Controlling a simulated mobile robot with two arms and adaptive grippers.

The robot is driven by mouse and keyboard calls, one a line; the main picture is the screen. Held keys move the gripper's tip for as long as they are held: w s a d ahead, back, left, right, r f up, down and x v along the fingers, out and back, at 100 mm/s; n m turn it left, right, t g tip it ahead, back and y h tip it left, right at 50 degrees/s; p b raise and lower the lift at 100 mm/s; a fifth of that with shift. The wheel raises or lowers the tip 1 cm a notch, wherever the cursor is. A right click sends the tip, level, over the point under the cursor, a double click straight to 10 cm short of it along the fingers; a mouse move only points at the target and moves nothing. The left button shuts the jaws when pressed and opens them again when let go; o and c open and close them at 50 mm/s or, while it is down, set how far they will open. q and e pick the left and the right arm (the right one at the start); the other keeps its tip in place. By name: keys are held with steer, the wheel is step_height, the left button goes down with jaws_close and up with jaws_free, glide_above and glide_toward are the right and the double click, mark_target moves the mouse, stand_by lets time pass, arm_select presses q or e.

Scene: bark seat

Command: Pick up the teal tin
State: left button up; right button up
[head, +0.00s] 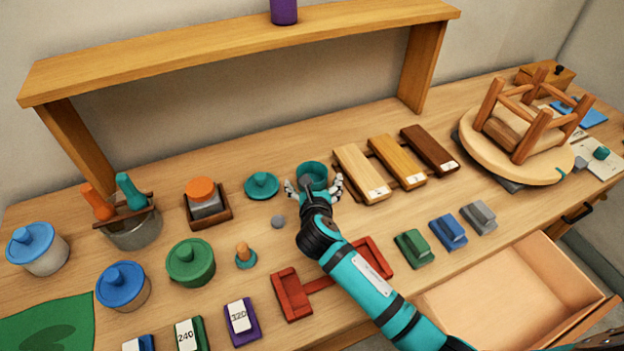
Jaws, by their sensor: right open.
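The teal tin (312,170) is a round open cup standing on the bench, near the middle of the head view. Its teal lid with a knob (262,185) lies on the bench just to its left. My right gripper (313,185) is at the tin, its fingers spread to the left and right of the tin's near side. The gripper is open; whether a finger touches the tin I cannot tell. The tin's lower front is hidden behind the gripper. My left gripper is not in view.
Wooden sample blocks (361,174) lie close to the tin's right. A red clamp-like piece (292,294) lies partly under my right arm. An open drawer (515,300) juts out at lower right. A shelf (240,50) spans the back.

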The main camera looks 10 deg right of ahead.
mark_target(311, 170)
steer(key=shift+w, duration=0.35)
steer(key=x, duration=0.3)
steer(key=shift+w+f, duration=0.2)
steer(key=shift+w, duration=0.15)
steer(key=shift+w+d+f, duration=0.1)
steer(key=shift+w+f, duration=0.1)
steer(key=shift+w, duration=0.2)
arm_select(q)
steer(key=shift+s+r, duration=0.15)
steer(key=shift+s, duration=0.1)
arm_select(e)
steer(key=shift+r, duration=0.1)
steer(key=c, duration=1.2)
